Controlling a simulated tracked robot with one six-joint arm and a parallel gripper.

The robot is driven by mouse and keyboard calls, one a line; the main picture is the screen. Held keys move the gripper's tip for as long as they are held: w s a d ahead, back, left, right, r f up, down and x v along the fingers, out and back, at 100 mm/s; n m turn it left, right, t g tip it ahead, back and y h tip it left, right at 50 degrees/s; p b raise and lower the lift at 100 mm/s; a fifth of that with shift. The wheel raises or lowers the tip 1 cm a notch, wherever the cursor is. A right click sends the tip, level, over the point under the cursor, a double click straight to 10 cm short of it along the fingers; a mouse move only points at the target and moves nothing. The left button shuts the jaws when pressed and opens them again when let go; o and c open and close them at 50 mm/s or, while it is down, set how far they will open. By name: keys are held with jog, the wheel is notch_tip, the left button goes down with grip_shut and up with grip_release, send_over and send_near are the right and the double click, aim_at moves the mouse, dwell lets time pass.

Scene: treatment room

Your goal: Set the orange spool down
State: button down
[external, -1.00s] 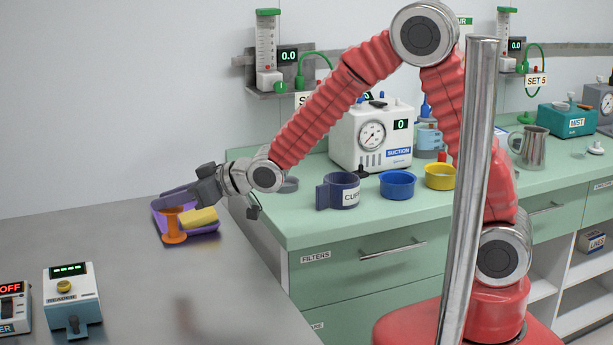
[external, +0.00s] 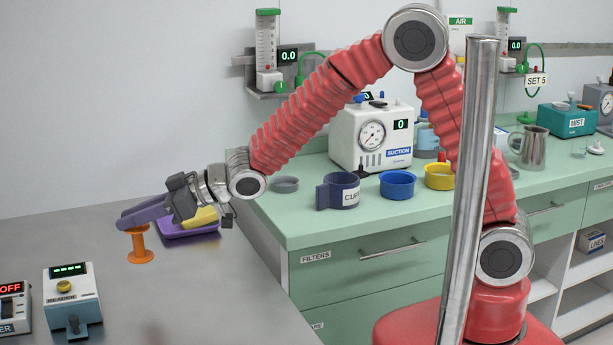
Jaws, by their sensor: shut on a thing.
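The orange spool (external: 140,246) is upright, with a narrow stem and a wide round base. It is over the grey table, left of the purple tray (external: 215,234). My gripper (external: 132,220) reaches in from the right, its fingers shut on the spool's top end. The fingers hide part of the spool's top. I cannot tell whether the base touches the table or hangs just above it. A yellow block (external: 204,216) lies in the tray, partly behind my gripper.
A white reader box (external: 72,296) and a box with a red OFF display (external: 12,305) stand at the front left. The green counter (external: 300,222) at right holds cups and a suction unit.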

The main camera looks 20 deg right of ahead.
aim_at(149, 256)
notch_tip(149, 256, down, 6)
dwell(0.4)
jog(key=shift+f, duration=0.15)
jog(key=shift+f, duration=1.85)
jog(key=c, duration=1.5)
grip_release()
jog(key=shift+f, duration=0.1)
jog(key=shift+c, duration=0.2)
jog(key=shift+s+d+r, duration=0.1)
jog(key=shift+d+r, duration=0.2)
jog(key=v, duration=1.1)
jog(key=shift+d, duration=0.2)
